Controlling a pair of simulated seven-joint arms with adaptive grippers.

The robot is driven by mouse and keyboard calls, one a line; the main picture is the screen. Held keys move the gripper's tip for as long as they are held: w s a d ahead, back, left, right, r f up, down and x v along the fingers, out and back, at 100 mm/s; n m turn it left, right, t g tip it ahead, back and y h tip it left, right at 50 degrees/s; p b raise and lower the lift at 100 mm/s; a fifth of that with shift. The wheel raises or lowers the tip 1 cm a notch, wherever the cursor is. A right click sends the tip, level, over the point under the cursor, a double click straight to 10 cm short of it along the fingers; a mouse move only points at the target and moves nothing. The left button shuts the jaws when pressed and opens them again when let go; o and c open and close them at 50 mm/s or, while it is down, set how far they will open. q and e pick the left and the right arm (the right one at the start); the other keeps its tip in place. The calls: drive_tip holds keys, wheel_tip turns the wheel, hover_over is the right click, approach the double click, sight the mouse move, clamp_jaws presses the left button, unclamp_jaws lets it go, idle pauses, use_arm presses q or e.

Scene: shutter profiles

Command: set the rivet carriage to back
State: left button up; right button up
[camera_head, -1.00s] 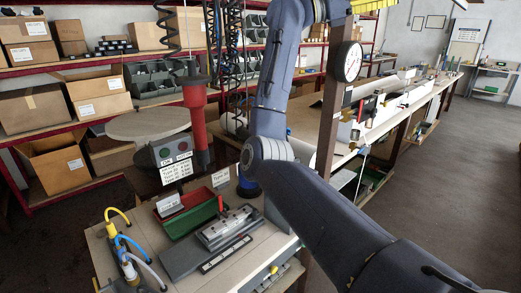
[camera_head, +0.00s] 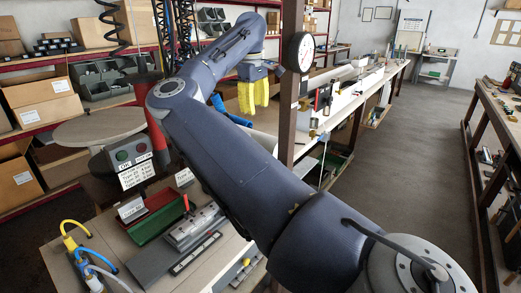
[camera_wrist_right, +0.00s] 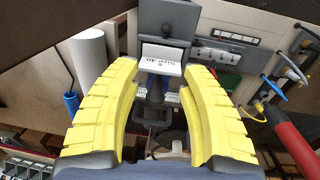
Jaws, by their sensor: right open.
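My right gripper (camera_head: 253,94) has yellow fingers pointing down and apart, above the far side of the near bench in the head view. In the right wrist view the open gripper (camera_wrist_right: 163,110) frames a dark grey block (camera_wrist_right: 167,22) with a white label (camera_wrist_right: 161,68) and a dark blue knob (camera_wrist_right: 155,88). These may belong to the rivet carriage, but I cannot tell for certain. No finger visibly closes on the knob. In the head view my right arm hides that part of the bench. My left gripper is not in view.
A grey fixture with a red lever (camera_head: 187,204) sits on the near bench, beside red and green trays (camera_head: 155,222) and coloured cables (camera_head: 85,250). A red column (camera_head: 155,125) stands behind. A brown post with a dial (camera_head: 299,52) stands right of my gripper.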

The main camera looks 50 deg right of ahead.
drive_tip(key=shift+y, duration=0.5)
drive_tip(key=f, duration=1.4)
drive_tip(key=s+f, duration=0.1)
drive_tip(key=f, duration=0.6)
drive_tip(key=shift+d+f, duration=0.1)
drive_tip(key=shift+d, duration=0.1)
clamp_jaws()
